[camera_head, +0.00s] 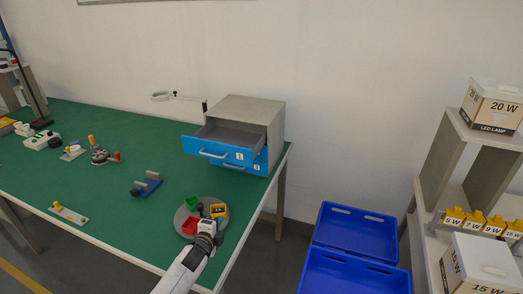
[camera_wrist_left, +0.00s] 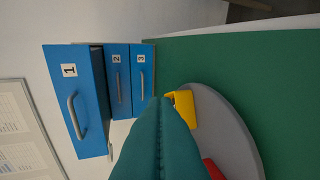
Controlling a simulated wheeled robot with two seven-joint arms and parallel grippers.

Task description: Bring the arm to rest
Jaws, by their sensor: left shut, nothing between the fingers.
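My left gripper (camera_head: 203,213) is over the round grey tray (camera_head: 180,219) at the table's front right corner; my white arm reaches it from the bottom of the head view. Its closed teal fingers (camera_wrist_left: 158,140) fill the lower middle of the left wrist view, with nothing visible between them. On the tray are a red piece (camera_head: 190,226) and a yellow piece (camera_head: 218,210). A green piece (camera_head: 192,203) shows by the fingertips. The yellow piece (camera_wrist_left: 183,107) and part of the red one (camera_wrist_left: 212,168) also show in the wrist view. My right gripper is out of view.
A grey cabinet (camera_head: 262,110) with blue drawers stands behind the tray; drawer 1 (camera_head: 213,152) is pulled out. A blue holder (camera_head: 146,184) and several tools lie on the green table (camera_head: 85,180). Blue crates (camera_head: 355,232) and a shelf (camera_head: 440,165) with lamp boxes stand right.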

